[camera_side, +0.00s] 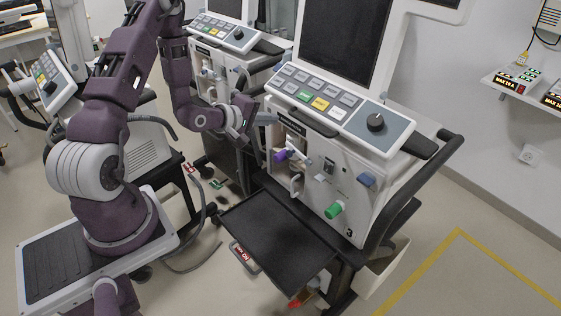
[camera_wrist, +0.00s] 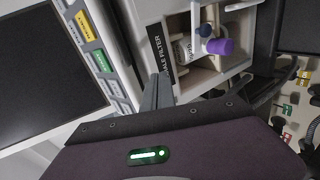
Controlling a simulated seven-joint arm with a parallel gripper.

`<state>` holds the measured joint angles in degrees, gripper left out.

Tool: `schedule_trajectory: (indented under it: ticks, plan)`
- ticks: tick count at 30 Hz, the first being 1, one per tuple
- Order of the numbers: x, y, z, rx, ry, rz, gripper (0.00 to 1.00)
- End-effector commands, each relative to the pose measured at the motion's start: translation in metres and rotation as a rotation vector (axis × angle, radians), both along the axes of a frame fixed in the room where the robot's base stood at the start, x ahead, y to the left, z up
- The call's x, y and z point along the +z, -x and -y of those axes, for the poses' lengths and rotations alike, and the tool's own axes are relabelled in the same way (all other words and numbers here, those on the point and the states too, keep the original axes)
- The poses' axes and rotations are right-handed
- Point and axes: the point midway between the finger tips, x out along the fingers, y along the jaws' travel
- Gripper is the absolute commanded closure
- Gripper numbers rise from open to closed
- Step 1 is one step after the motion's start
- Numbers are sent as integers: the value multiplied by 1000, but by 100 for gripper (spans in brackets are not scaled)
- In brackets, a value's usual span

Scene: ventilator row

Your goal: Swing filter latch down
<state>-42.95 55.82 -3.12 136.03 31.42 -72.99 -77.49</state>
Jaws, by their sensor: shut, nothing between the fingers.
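The ventilator's filter bay (camera_wrist: 185,50) is an open recess beside a dark label ending in "ALE FILTER" in the wrist view. I cannot tell for certain which part is the latch. In the side view the purple knob (camera_side: 281,156) sticks out of the ventilator's front, above a white handle-like part (camera_side: 296,185). My gripper (camera_wrist: 158,88) is shut and empty beside the label, apart from the knobs. In the side view its fingertips (camera_side: 266,118) are near the front panel's upper left.
A black tray (camera_side: 275,235) juts out below the ventilator front. The button panel (camera_side: 335,105) overhangs the front. A second ventilator (camera_side: 225,40) stands behind.

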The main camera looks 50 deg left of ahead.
Motion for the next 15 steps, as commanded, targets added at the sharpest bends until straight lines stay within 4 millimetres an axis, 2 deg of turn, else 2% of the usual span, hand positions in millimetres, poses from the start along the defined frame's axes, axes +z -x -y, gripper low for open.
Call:
schedule_trajectory:
  ticks: [1,3,6,10,15]
  plan:
    - [-21,8,4,45,119,19,100]
    - [-47,19,14,123,322,64,100]
    - [-76,38,29,252,613,129,100]
    - [-99,61,42,407,912,209,100]
    - [-111,77,49,523,1109,277,100]
